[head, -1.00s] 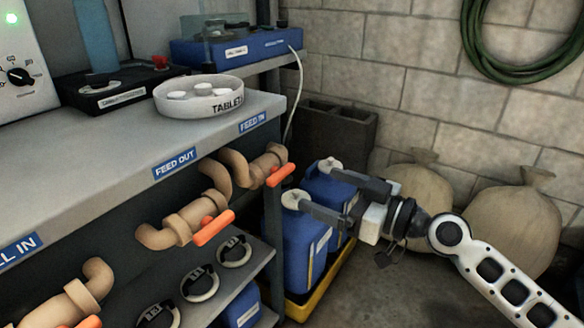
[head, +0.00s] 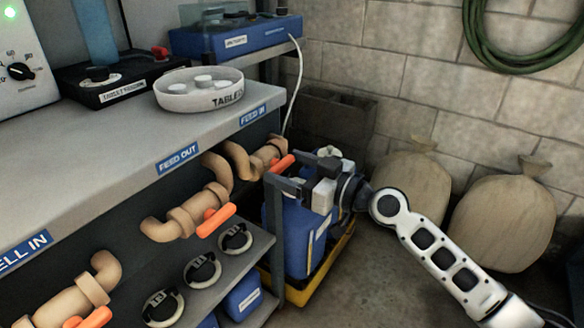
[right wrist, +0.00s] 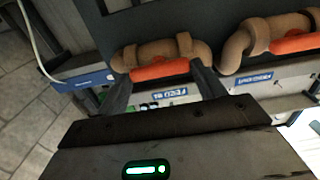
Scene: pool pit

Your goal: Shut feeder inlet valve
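The feeder inlet valve has an orange lever (head: 284,163) on a tan pipe (head: 262,152) below the FEED IN label (head: 252,115). The lever lies roughly along the pipe. My right gripper (head: 282,176) is at this lever, its fingers pointing toward the pipe. In the right wrist view the orange lever (right wrist: 160,71) shows between the two spread fingertips of the right gripper (right wrist: 162,80), across the gap. The fingers look apart, not closed on it. Exact contact cannot be told. My left gripper is not in view.
A similar FEED OUT valve with an orange lever (head: 216,220) is to the left, and another lever (head: 90,318) is lower left. The grey shelf (head: 110,160) overhangs the pipes. Blue jugs (head: 300,235) stand in a yellow tray (head: 310,290) below my right gripper. Sacks (head: 503,220) lie right.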

